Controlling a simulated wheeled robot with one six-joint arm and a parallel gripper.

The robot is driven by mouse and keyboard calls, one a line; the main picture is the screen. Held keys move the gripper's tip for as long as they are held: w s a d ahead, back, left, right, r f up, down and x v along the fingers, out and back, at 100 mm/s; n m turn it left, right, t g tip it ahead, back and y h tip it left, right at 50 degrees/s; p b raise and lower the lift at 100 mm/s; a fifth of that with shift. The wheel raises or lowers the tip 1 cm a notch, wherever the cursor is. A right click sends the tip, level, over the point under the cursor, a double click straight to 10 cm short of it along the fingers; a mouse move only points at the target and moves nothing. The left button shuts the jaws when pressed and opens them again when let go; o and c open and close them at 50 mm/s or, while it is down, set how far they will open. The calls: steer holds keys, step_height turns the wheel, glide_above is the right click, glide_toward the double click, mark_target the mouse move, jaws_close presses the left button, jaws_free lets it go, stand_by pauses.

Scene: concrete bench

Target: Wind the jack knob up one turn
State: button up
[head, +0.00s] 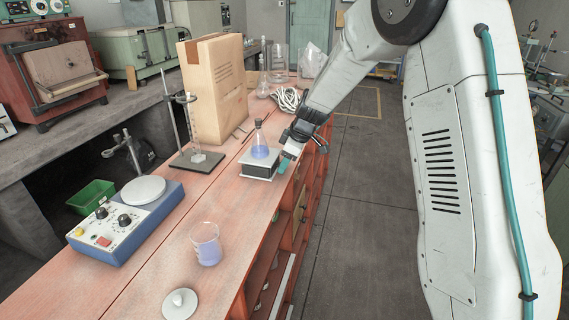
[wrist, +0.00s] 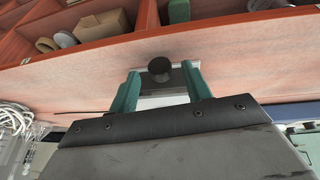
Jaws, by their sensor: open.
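The lab jack (head: 257,171) is a low stand with a pale top plate, near the bench's right edge. A conical flask (head: 260,148) with blue liquid stands upright on it. My gripper (head: 287,163) is at the jack's right side in the head view. In the wrist view its two teal fingers (wrist: 160,80) are open, one on each side of the dark round jack knob (wrist: 159,68). A gap shows between knob and fingers; I cannot tell how deep the knob sits between them. The head view does not show the knob clearly.
A beaker (head: 207,246) of blue liquid, a white lid-like disc (head: 180,303) and a blue hotplate-like device (head: 124,222) stand nearer. A retort stand (head: 196,160) and a cardboard box (head: 215,88) are behind left. Open shelves (wrist: 95,25) lie below the bench edge.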

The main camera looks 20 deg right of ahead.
steer(key=shift+w+a+f, duration=0.15)
steer(key=shift+f, duration=0.45)
steer(key=c, duration=1)
steer(key=shift+w+g+y, duration=0.25)
steer(key=shift+g+y, duration=0.35)
steer(key=shift+g, duration=0.3)
steer(key=shift+w+d+m+g+y, duration=0.15)
steer(key=shift+m+g+y, duration=0.25)
steer(key=shift+g+y, duration=0.45)
steer(key=o, duration=1)
steer(key=shift+d, duration=0.1)
